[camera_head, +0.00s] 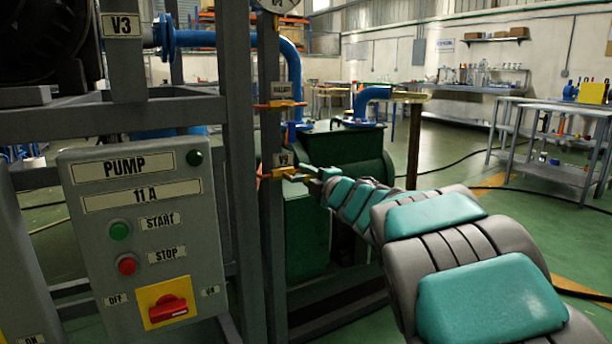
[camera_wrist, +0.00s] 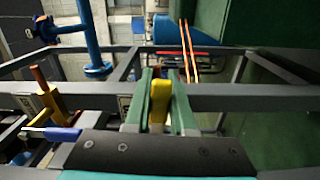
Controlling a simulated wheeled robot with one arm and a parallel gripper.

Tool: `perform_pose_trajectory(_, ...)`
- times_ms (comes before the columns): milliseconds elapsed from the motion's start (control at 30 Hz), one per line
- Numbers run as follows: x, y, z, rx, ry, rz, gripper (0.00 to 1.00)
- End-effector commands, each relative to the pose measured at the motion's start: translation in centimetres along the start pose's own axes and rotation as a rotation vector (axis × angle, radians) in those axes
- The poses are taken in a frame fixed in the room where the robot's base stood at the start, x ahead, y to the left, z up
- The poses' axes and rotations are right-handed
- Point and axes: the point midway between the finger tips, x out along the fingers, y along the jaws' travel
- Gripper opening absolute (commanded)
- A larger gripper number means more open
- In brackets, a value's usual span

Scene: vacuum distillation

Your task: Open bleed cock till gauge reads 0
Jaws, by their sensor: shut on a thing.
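A small cock (camera_head: 278,175) with a yellow and orange body sits on the grey upright, just below a tag that seems to read V9. My gripper (camera_head: 312,180) reaches it from the right at the end of my teal and grey arm. In the wrist view my gripper (camera_wrist: 159,108) has its green fingers shut on a yellow handle (camera_wrist: 158,100), one finger on each side. Only the lower edge of a round gauge (camera_head: 279,5) shows at the top of the head view. Its needle and reading cannot be made out.
A second cock with a red handle (camera_head: 280,104) is higher on the same upright. A pump control box (camera_head: 140,240) stands at the left. A green tank (camera_head: 345,150) with blue pipes is behind the frame. A yellow-bodied fitting (camera_wrist: 55,108) is left of my fingers.

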Motion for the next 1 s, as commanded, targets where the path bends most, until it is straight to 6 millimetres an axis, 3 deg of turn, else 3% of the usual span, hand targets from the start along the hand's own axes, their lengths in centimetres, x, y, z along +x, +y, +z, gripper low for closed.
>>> perform_pose_trajectory(633, 0.0, -0.1, 0.0, 0.021, -0.001, -0.001, 0.00)
perform_pose_trajectory(1000, 0.0, -1.2, -0.1, 0.239, -0.004, -0.007, 0.00)
